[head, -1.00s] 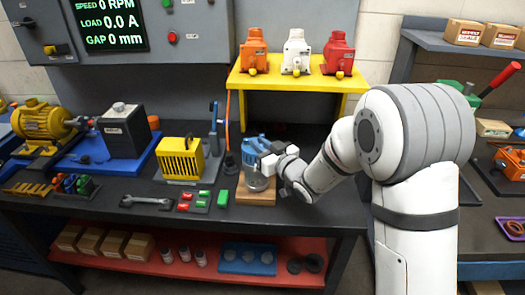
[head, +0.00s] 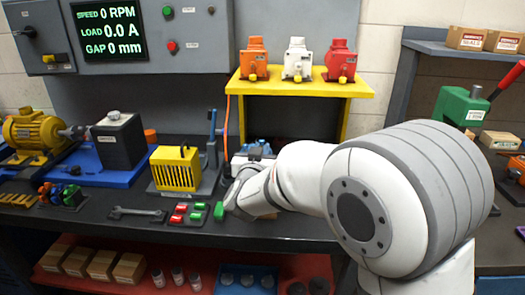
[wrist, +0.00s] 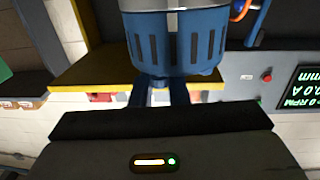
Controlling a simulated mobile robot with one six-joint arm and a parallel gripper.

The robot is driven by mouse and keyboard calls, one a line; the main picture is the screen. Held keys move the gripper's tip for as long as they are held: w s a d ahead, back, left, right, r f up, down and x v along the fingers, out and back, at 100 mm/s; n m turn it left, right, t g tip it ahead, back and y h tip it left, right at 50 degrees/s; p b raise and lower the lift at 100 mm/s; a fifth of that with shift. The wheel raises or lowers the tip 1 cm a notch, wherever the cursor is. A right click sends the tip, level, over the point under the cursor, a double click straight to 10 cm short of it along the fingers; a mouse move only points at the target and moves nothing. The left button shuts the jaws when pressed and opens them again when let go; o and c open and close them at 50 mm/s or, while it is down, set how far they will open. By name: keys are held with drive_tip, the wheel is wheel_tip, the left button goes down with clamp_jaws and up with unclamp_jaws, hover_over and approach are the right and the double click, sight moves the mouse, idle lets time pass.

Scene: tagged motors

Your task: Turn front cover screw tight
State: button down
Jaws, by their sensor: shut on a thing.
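The blue motor housing (wrist: 176,45) fills the top middle of the wrist view, with dark vent slots and a silver section above. Only its blue top (head: 258,147) shows in the head view, behind my arm. My gripper (wrist: 163,82) is seen from behind, its two blue fingers reaching to the housing's lower edge. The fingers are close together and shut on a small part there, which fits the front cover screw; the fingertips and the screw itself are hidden. In the head view, my wrist covers most of the motor and gripper.
A yellow shelf (head: 303,86) with orange, white and red units stands behind the motor. Left are a yellow slotted block (head: 176,168), green and red blocks (head: 189,213) and a wrench (head: 137,213). A green press (head: 462,106) stands at right.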

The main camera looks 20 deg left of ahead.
drive_tip(key=m+h+p, duration=0.1)
drive_tip(key=m+h, duration=0.1)
drive_tip(key=h, duration=0.1)
drive_tip(key=m+g+h+p, duration=0.1)
drive_tip(key=m+h+p, duration=0.1)
drive_tip(key=h, duration=0.1)
drive_tip(key=m+h+p, duration=0.2)
drive_tip(key=h, duration=0.2)
drive_tip(key=shift+r+m, duration=0.25)
drive_tip(key=shift+m, duration=0.05)
drive_tip(key=m+g+h+p, duration=0.2)
drive_tip(key=m+g+h, duration=0.2)
drive_tip(key=h, duration=0.1)
drive_tip(key=shift+p, duration=0.35)
drive_tip(key=shift+m+g+h+p, duration=0.45)
drive_tip(key=shift+m+g+h, duration=0.85)
drive_tip(key=shift+g, duration=0.1)
drive_tip(key=c, duration=1.7)
unclamp_jaws()
drive_tip(key=shift+d, duration=0.1)
drive_tip(key=shift+c, duration=0.2)
drive_tip(key=shift+f, duration=0.1)
